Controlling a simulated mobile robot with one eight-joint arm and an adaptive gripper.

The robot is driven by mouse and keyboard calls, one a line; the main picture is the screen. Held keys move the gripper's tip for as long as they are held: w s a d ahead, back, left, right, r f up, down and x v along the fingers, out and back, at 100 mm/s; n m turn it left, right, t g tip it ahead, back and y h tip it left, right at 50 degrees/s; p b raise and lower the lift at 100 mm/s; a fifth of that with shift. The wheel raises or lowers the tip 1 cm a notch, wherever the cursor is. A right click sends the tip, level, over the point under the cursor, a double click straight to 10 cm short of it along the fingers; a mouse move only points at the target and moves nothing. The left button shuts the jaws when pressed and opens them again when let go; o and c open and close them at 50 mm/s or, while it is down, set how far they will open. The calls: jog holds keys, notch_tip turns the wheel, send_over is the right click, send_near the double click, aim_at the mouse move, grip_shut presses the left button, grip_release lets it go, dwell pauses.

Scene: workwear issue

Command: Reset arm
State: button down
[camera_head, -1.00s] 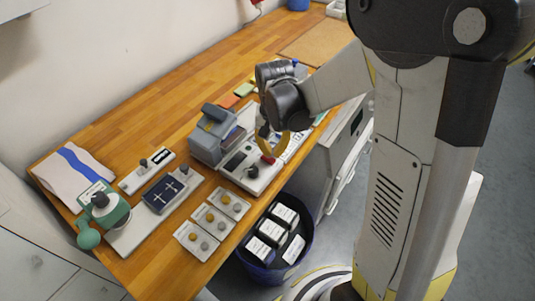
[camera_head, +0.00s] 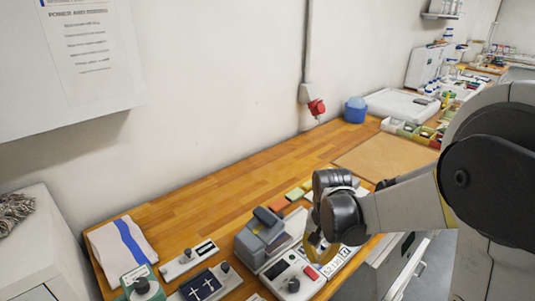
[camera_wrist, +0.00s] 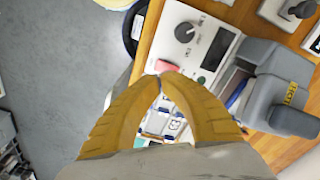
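My gripper (camera_wrist: 161,82) shows in the wrist view as two yellow fingers whose tips meet, with nothing held between them. It hangs above the front edge of the wooden bench, over a white control unit (camera_wrist: 190,45) with a dark knob, a small screen and a red button. In the head view, the yellow fingers (camera_head: 318,256) are partly hidden by my own wrist. The control unit (camera_head: 291,276) is just left of and below them there.
A grey machine (camera_head: 262,235) stands beside the control unit. A folded cloth with a blue stripe (camera_head: 121,247) lies at the bench's left end. A blue container (camera_head: 355,110) and a brown mat (camera_head: 385,157) are farther back. The bench's rear middle (camera_head: 235,200) is clear.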

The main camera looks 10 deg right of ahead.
jog(key=shift+s+r, duration=0.2)
jog(key=shift+r, duration=0.2)
jog(key=s+r+n+t+b, duration=0.4)
jog(key=s+r+t+b, duration=0.2)
jog(key=s, duration=0.6)
jog(key=shift+s+r+n+t+b, duration=0.2)
jog(key=shift+r+n+t+b, duration=0.15)
jog(key=shift+t, duration=0.25)
